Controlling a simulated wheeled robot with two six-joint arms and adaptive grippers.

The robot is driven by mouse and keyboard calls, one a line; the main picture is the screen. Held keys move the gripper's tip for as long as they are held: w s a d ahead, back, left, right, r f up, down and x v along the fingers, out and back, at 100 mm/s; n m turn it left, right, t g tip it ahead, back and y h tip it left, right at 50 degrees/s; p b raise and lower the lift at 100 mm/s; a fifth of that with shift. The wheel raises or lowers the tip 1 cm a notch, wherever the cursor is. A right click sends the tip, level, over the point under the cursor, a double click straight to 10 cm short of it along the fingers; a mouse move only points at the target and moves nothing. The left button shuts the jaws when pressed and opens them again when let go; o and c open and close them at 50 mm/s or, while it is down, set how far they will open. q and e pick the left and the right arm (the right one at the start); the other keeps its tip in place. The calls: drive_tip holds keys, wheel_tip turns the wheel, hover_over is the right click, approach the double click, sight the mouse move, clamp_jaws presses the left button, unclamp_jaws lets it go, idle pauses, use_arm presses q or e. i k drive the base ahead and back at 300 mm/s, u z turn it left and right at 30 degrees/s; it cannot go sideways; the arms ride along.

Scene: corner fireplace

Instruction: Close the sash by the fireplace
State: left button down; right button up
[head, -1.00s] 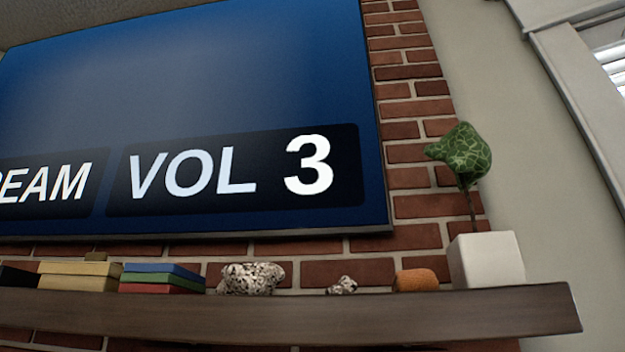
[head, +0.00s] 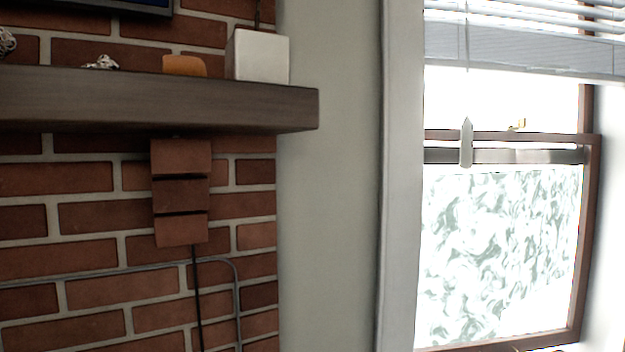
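The window's lower sash (head: 588,230) stands at the right of the head view, with a dark brown frame and frosted, patterned glass (head: 500,250). Its top rail lies just above a second dark rail (head: 545,156), with a narrow gap between them. Neither of my grippers is in view.
A raised white blind (head: 520,50) covers the window's top, with a pale wand tassel (head: 466,142) hanging before the rails. A dark wooden mantel (head: 160,103) juts from the brick fireplace wall (head: 90,215) at left, bearing a white pot (head: 260,56). Plain wall lies between.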

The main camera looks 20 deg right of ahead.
sight(570, 333)
drive_tip(key=z, duration=1.85)
drive_tip(key=k, duration=0.5)
drive_tip(key=z, duration=1.35)
drive_tip(key=i, duration=2.95)
drive_tip(key=u, duration=3.9)
